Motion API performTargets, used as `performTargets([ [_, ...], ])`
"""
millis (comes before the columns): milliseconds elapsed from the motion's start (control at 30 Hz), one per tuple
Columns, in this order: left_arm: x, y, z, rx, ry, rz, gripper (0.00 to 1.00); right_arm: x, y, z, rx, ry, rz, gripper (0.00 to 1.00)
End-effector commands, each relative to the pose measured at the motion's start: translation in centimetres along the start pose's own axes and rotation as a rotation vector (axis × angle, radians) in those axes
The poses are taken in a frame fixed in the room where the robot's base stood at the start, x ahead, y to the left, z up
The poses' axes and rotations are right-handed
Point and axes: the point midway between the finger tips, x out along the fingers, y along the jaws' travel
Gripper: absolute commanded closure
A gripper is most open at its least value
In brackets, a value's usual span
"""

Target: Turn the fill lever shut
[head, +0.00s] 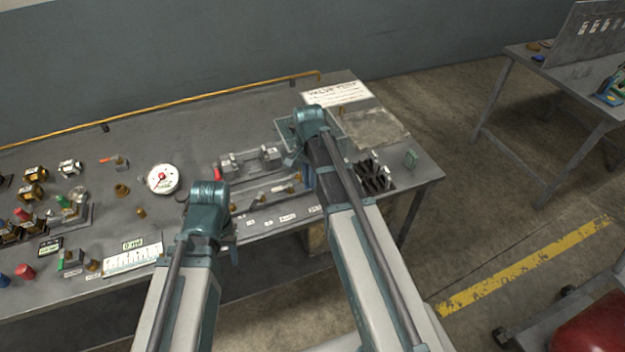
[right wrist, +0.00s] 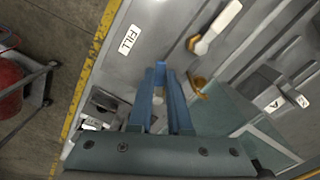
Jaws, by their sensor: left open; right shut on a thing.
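My right gripper (right wrist: 160,85) has blue fingers pointing at the bench fixture, beside the white FILL label (right wrist: 130,40). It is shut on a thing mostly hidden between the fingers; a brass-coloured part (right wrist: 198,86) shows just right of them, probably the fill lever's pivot. A separate lever with a pale handle (right wrist: 218,26) lies further up in the right wrist view. In the head view the right gripper (head: 308,180) reaches down at the fixture's right end. My left gripper (head: 231,236) is open near the bench's front edge, its fingers mostly hidden by its own wrist.
A round gauge (head: 162,179) and a white scale plate (head: 132,254) stand left of the fixture. Fittings crowd the bench's left side. A paper sign (head: 337,93) lies at the back.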

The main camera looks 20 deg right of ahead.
Motion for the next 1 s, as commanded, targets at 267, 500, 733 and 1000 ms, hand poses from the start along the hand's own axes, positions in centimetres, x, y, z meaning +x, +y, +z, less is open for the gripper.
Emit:
performTargets([
  [267,0.0,0.0,0.0,0.000,0.000,0.000,0.53,0.0,-1.1,-0.1,0.239,-0.001,0.000,1.00],
  [500,0.0,0.0,0.0,0.000,0.000,0.000,0.53,0.0,-1.6,-0.3,0.394,-0.001,0.000,1.00],
  [733,0.0,0.0,0.0,0.000,0.000,0.000,0.53,0.0,-1.9,-0.5,0.482,-0.001,0.000,1.00],
  [1000,0.0,0.0,0.0,0.000,0.000,0.000,0.53,0.0,-2.0,-0.5,0.520,-0.001,0.000,1.00],
])
